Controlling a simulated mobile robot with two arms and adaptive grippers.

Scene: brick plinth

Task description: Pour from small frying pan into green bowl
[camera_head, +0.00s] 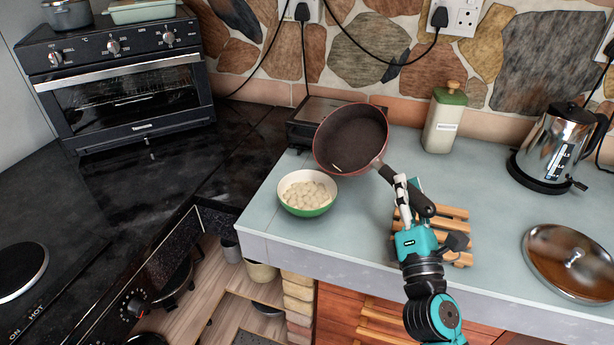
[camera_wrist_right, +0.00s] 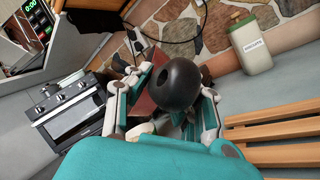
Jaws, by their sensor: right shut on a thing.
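The small frying pan (camera_head: 345,135), dark inside with a reddish rim, is raised above the counter and tilted, its open side facing the camera and down-left. Its inside looks bare except for a small light streak near the lower edge. My right gripper (camera_head: 407,201) is shut on its black handle; the round handle end (camera_wrist_right: 172,85) shows in the right wrist view between the fingers. The green bowl (camera_head: 308,211) stands upright on the counter, below and left of the pan. It holds several whitish round pieces. My left gripper is not in view.
A slatted wooden rack (camera_head: 455,218) lies below my right gripper. A glass lid (camera_head: 570,262) and a kettle (camera_head: 552,148) stand at the right. A green-lidded canister (camera_head: 444,118) is at the back. The grey counter (camera_head: 262,212) ends left of the bowl.

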